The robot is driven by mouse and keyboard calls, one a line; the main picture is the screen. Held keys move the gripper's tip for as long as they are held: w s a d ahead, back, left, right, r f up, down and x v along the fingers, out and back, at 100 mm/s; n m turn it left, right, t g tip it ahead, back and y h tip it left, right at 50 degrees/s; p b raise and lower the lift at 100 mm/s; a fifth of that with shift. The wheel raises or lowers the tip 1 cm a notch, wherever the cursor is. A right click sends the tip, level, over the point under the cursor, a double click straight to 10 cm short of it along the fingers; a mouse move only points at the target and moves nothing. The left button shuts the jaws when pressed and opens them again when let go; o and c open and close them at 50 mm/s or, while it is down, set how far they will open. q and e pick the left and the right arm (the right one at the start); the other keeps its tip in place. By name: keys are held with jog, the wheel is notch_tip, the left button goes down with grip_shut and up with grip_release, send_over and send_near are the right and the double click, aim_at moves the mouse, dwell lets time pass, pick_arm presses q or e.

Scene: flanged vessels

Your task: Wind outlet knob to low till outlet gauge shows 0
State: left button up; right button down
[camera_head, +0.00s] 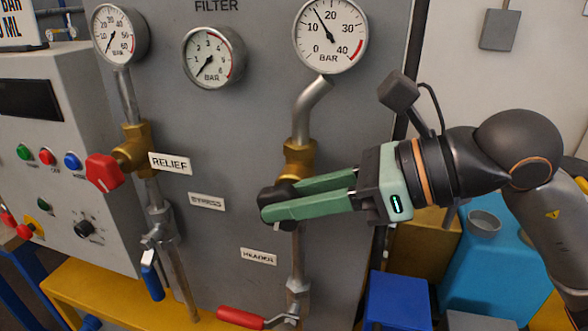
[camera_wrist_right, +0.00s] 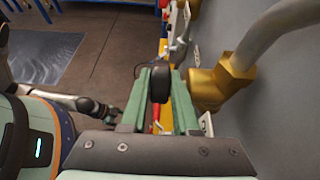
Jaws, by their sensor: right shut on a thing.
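My right gripper (camera_head: 275,204) comes in from the right and is shut on a black knob (camera_wrist_right: 160,86) on the brass valve (camera_head: 299,160) of the right pipe. In the head view the fingers cover most of the knob, and its pointer and label cannot be made out. The round white gauge (camera_head: 330,36) above this pipe reads 0 to 40 BAR; its needle points up and left, between 10 and 20. An arm end, seemingly my left gripper (camera_wrist_right: 103,109), shows small at the left of the right wrist view; its fingers cannot be made out.
A red relief knob (camera_head: 104,172) sits on the left brass valve. Two more gauges (camera_head: 120,34) (camera_head: 213,58) hang at the upper left. A red lever (camera_head: 240,317) and a blue lever (camera_head: 152,280) lie below. A blue bin (camera_head: 398,301) stands at lower right.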

jog(key=shift+r+h+p, duration=0.3)
jog(key=shift+r, duration=0.05)
jog(key=shift+p, duration=0.3)
jog(key=shift+a+f+g+h+p, duration=0.15)
jog(key=shift+h+p, duration=0.1)
jog(key=shift+h, duration=0.15)
jog(key=shift+d+f+g+h+p, duration=0.1)
jog(key=shift+g+h+p, duration=0.1)
jog(key=shift+h, duration=0.2)
pick_arm(q)
jog(key=shift+s+a+r+y, duration=0.2)
jog(key=shift+a+r, duration=0.15)
jog(key=shift+a, duration=0.15)
jog(key=shift+s+a+r+y, duration=0.15)
jog(key=shift+a+r, duration=0.15)
jog(key=shift+a, duration=0.2)
pick_arm(e)
jog(key=c, duration=0.9)
grip_release()
jog(key=shift+c, duration=0.2)
pick_arm(q)
jog(key=shift+d+r, duration=0.1)
